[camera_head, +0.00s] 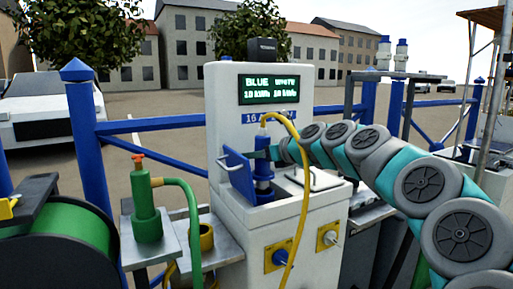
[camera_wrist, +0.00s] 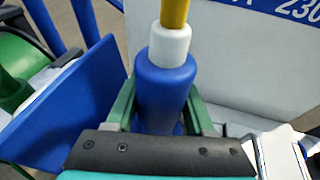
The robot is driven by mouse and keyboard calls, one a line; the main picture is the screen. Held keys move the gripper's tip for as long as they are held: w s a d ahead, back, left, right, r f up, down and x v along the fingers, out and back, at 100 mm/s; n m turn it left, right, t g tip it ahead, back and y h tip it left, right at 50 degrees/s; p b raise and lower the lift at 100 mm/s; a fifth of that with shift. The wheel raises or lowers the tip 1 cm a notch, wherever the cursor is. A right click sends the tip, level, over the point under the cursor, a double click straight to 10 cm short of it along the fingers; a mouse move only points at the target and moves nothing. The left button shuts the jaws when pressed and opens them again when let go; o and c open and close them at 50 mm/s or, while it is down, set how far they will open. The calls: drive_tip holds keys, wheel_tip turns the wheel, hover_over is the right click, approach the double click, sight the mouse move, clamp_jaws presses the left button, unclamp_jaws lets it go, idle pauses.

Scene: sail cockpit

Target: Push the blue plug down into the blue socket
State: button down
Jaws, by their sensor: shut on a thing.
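The blue plug (camera_head: 263,170) stands upright over the blue socket (camera_head: 266,194) on top of the white pedestal, and a yellow cable rises from its white neck. It also shows in the wrist view (camera_wrist: 164,88). The socket's blue flap lid (camera_head: 238,176) is raised at the left; it shows at the left in the wrist view (camera_wrist: 62,112). My gripper (camera_head: 272,153) reaches in from the right, and its green fingers in the wrist view (camera_wrist: 163,112) are shut around the plug's sides. The plug's lower end is hidden, so I cannot tell how deep it sits.
A closed lid with a handle (camera_head: 314,179) lies right of the socket. A green connector (camera_head: 145,205) stands on a metal shelf at the left, beside a green hose reel (camera_head: 60,235). The yellow cable (camera_head: 303,205) loops down the pedestal front (camera_head: 262,235). Blue railings (camera_head: 92,150) run behind.

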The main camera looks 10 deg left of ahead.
sight(257, 169)
drive_tip(key=shift+f+b, duration=1.05)
drive_tip(key=shift+f, duration=0.65)
drive_tip(key=shift+d+r+p, duration=0.1)
drive_tip(key=shift+p, duration=0.95)
drive_tip(key=shift+f, duration=0.65)
drive_tip(key=c, duration=0.5)
unclamp_jaws()
drive_tip(key=shift+c, duration=0.2)
drive_tip(key=shift+v, duration=5.5)
